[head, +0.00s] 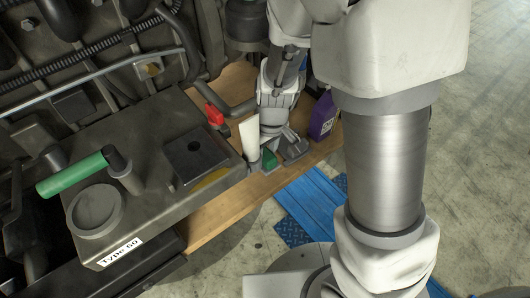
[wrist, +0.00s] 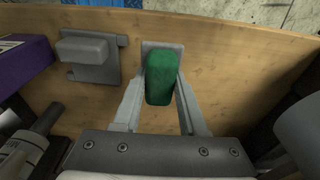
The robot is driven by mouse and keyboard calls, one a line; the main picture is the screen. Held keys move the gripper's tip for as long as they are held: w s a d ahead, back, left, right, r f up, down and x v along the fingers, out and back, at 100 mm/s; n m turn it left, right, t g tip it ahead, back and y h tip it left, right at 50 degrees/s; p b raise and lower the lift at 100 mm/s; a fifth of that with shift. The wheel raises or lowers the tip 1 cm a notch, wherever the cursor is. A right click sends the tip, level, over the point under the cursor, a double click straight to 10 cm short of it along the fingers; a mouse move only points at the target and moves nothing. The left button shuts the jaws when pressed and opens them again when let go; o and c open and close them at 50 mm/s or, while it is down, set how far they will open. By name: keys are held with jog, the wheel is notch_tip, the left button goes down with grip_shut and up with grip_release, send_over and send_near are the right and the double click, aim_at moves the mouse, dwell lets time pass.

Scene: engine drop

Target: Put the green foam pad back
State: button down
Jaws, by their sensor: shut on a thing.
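The green foam pad (wrist: 161,78) is held between the two fingers of my gripper (wrist: 163,92) in the wrist view. My gripper is shut on its sides. A small grey holder (wrist: 162,45) shows just behind the pad's far end on the wooden surface; I cannot tell whether the pad touches it. In the head view the pad (head: 268,159) is a small green patch below my gripper (head: 272,150), low over the wooden board (head: 215,216). My wrist and fingers hide part of the pad there.
A second grey holder (wrist: 90,55) and a purple bottle (wrist: 22,62) stand left of the pad in the wrist view. In the head view, a white tube (head: 249,137) stands close to my gripper. The engine block (head: 150,215) with a green-handled tool (head: 72,174) is left.

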aim_at(265, 163)
jog(key=shift+f+b, duration=0.6)
jog(key=shift+f, duration=1.45)
jog(key=shift+c, duration=2.2)
grip_release()
jog(key=shift+r, duration=0.1)
notch_tip(265, 163, up, 17)
jog(key=s+d+p, duration=0.2)
jog(key=p, duration=0.1)
jog(key=s+d+r+m+t, duration=0.4)
jog(key=s+d+r+m, duration=0.2)
jog(key=s+d+r, duration=0.2)
notch_tip(265, 163, up, 4)
jog(key=s, duration=0.2)
jog(key=shift+s+d+m+h, duration=0.3)
jog(key=shift+d+m+h, duration=0.1)
